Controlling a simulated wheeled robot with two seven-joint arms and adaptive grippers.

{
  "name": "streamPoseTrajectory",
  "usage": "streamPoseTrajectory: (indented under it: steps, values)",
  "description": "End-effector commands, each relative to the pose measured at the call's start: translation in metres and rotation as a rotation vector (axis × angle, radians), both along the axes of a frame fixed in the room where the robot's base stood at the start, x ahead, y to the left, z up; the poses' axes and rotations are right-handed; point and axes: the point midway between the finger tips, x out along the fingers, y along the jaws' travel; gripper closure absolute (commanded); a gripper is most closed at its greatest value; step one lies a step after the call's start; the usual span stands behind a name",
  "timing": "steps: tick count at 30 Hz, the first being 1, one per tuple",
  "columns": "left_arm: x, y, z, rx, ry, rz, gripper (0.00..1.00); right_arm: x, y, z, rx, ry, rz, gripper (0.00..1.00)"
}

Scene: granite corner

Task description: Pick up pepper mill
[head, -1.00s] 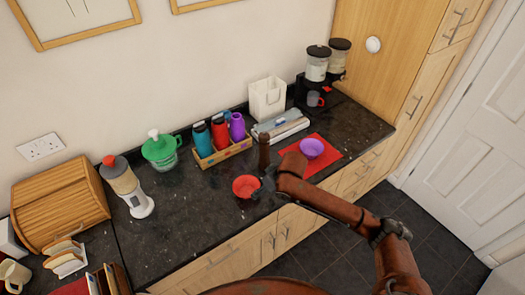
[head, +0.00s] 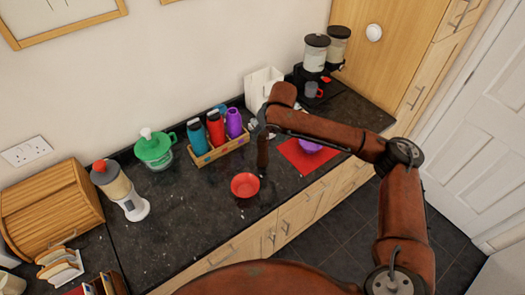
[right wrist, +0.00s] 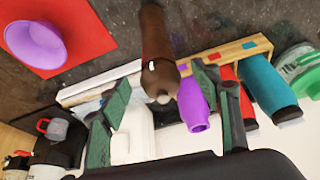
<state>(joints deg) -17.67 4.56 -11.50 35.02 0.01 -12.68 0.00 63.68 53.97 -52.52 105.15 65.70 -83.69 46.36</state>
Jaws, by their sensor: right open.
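The fingers of my right gripper (right wrist: 166,104) are apart, one to each side of the mill's top end. Whether either finger touches it I cannot tell. My left gripper is not in view.
A red bowl (head: 245,185) sits in front of the mill. A purple bowl (head: 309,147) on a red mat (head: 292,156) is to the right, partly behind my arm. A wooden tray (head: 207,158) of bottles is close on the left.

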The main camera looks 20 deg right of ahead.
Motion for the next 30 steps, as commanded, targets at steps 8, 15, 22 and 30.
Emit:
streamPoseTrajectory:
  steps: [8,15,22,30]
  values:
    - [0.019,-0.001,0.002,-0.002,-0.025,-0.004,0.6,0.013,0.002,-0.032,0.0,0.001,0.0,0.42]
    - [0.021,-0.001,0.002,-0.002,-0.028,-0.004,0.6,0.013,0.002,-0.034,-0.001,0.0,0.0,0.42]
    - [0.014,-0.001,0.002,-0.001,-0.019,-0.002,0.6,0.013,0.002,-0.034,0.0,0.001,0.0,0.58]
    - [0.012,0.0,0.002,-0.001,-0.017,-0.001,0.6,0.013,0.002,-0.033,-0.001,0.001,0.0,0.76]
